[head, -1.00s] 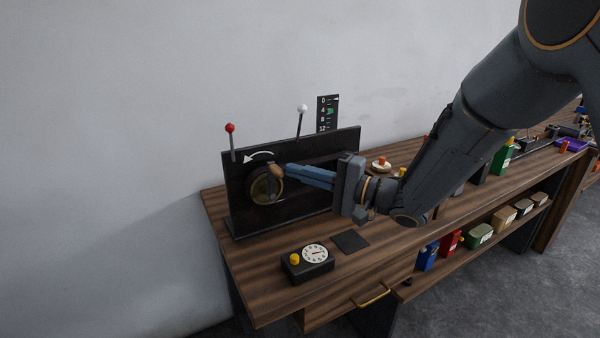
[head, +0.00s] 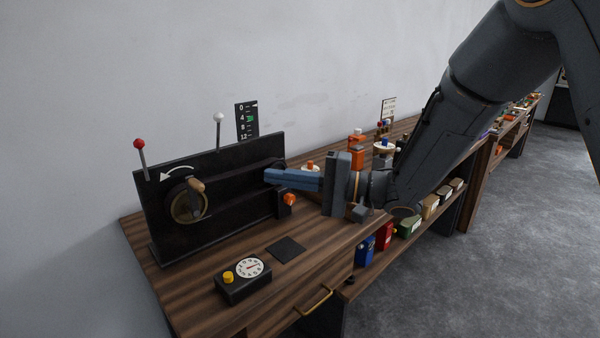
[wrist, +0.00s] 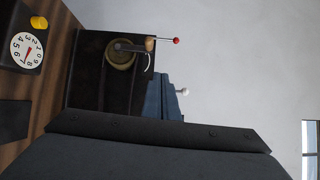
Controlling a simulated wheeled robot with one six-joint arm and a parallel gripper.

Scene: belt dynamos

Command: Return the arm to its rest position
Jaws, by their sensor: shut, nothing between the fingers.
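My gripper (head: 268,176) is shut and empty, its blue fingers pointing left in front of the right part of the black belt panel (head: 240,155). The crank wheel (head: 188,203) with its wooden handle (head: 196,185) is on the panel's left part, apart from the fingertips. The wrist view shows the blue fingers (wrist: 160,95) beside the panel, with the crank wheel (wrist: 121,55) beyond them. My arm reaches in from the upper right. The fingers and gripper body hide part of the panel's right end and the bench behind.
A red-knobbed lever (head: 139,144) and a white-knobbed lever (head: 219,118) rise by the panel. A dial box (head: 243,281) and a dark pad (head: 286,249) lie in front on the wooden bench (head: 200,305). An orange knob (head: 290,200) sits near the gripper. Several containers fill the lower shelf.

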